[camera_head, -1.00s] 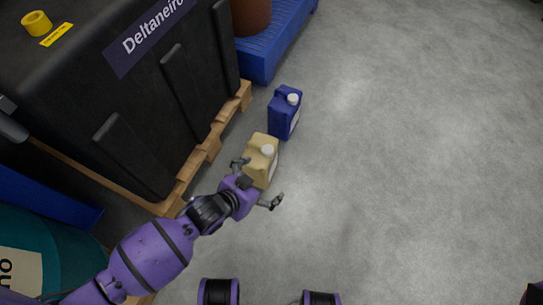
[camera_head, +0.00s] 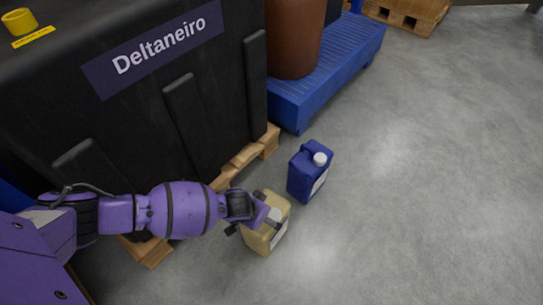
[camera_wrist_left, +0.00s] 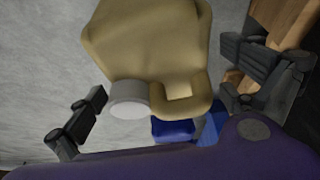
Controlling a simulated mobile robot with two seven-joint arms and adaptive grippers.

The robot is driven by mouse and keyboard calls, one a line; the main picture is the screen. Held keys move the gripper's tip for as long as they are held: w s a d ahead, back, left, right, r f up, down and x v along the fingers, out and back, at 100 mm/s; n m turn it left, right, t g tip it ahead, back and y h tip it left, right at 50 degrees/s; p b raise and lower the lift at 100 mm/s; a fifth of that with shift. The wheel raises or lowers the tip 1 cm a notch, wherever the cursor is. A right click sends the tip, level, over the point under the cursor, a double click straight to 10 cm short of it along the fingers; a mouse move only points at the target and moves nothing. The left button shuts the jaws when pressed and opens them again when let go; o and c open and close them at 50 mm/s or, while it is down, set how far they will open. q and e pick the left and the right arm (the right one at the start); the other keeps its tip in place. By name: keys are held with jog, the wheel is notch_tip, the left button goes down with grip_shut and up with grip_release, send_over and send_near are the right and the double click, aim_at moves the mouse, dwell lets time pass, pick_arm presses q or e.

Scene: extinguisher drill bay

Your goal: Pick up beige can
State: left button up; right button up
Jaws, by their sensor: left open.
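The beige can (camera_head: 265,232) stands on the grey floor beside the wooden pallet in the head view, partly hidden by my left gripper. It has a pale cap and a white label. In the left wrist view the beige can (camera_wrist_left: 150,45) fills the upper middle, its grey-white cap (camera_wrist_left: 128,98) and handle toward the gripper. My left gripper (camera_head: 258,222) is at the can's top. In the wrist view its open fingers (camera_wrist_left: 165,80) lie on either side of the can, with gaps between. My right gripper is not in view.
A blue can (camera_head: 312,172) with a white cap stands just behind the beige one. A wooden pallet (camera_head: 250,158) under a large black tank (camera_head: 150,110) borders the left. A blue spill platform (camera_head: 335,75) holds a brown drum (camera_head: 293,38). Floor to the right is clear.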

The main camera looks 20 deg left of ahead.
pick_arm(q)
jog(key=b+x, duration=0.3)
jog(key=x, duration=0.2)
jog(key=shift+d, duration=0.15)
jog(key=shift+r, duration=0.2)
jog(key=c, duration=1.7)
jog(key=shift+w+r, duration=0.1)
jog(key=shift+w, duration=0.05)
jog(key=shift+c, duration=0.3)
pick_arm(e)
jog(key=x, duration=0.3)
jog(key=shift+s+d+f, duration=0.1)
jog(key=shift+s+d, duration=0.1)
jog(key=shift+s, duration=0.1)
